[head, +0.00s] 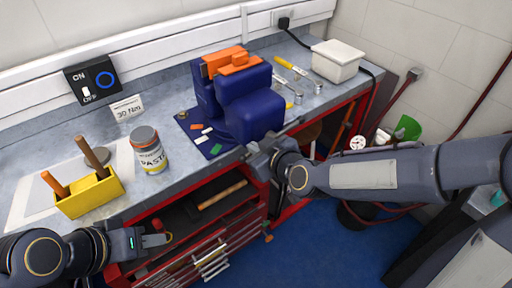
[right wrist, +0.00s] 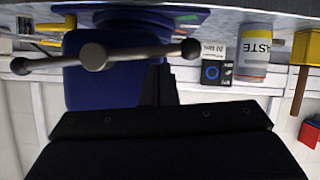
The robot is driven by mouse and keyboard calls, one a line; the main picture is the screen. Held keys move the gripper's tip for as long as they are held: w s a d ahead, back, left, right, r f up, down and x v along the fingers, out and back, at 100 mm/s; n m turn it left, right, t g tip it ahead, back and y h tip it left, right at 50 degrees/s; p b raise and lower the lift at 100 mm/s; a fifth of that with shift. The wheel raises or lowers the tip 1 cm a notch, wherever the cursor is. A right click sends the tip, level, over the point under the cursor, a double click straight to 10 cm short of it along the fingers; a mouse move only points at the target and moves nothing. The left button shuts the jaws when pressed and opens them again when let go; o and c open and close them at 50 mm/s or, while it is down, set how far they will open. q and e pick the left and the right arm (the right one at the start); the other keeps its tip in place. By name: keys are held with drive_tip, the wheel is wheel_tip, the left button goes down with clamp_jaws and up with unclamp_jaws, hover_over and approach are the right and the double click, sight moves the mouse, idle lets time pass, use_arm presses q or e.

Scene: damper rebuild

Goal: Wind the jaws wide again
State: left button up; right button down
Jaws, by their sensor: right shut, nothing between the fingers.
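The blue bench vise (head: 250,108) stands on the workbench with orange jaw pads (head: 228,62) on top. The pads look close together; any gap between them is hard to see. In the right wrist view the vise's grey handle bar (right wrist: 140,54), with ball ends, crosses almost level in front of the blue body. My right gripper (right wrist: 158,85) is shut and empty, close to the bar; I cannot tell whether they touch. In the head view my right arm hides the handle. My left gripper (head: 158,240) is low at the bench front, away from the vise; its opening is unclear.
A paste tin (head: 148,150) and a yellow box (head: 90,195) with wooden-handled tools stand left on the bench. A white bin (head: 337,60) and loose tools are right of the vise. Red drawers (head: 205,250) lie below the bench edge.

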use_arm(q)
drive_tip(key=shift+r, duration=0.1)
use_arm(e)
drive_tip(key=shift+s+a+f+n, duration=0.1)
drive_tip(key=shift+f+n, duration=0.3)
drive_tip(key=shift+f, duration=0.05)
